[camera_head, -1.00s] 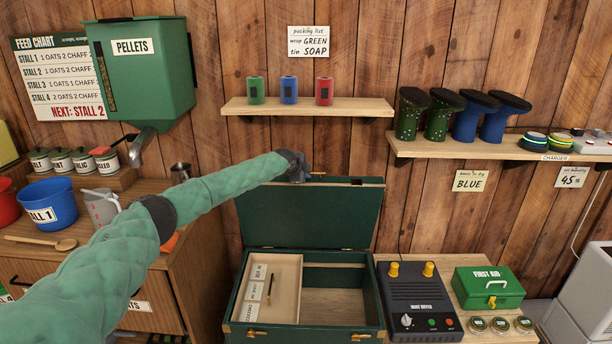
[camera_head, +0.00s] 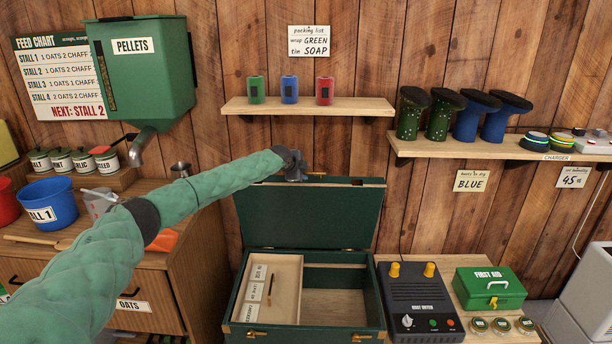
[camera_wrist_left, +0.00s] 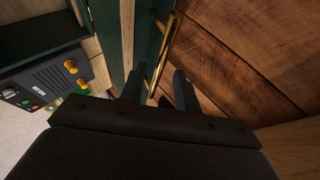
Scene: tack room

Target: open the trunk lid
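The dark green trunk (camera_head: 310,218) stands with its lid (camera_head: 325,212) raised, roughly upright against the wooden wall. Its interior shows a pale tray (camera_head: 284,276) on the left and an empty-looking compartment on the right. My left gripper (camera_head: 296,174) is at the lid's top edge, left of its middle. In the left wrist view its two fingers (camera_wrist_left: 157,86) are apart, with the lid's brass handle (camera_wrist_left: 163,52) just beyond and partly between the tips. I see no grip on it. My right gripper is not in view.
A boot dryer (camera_head: 419,300) and a green first aid box (camera_head: 490,289) stand right of the trunk. A wooden cabinet (camera_head: 185,265) stands to the left, under my left arm.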

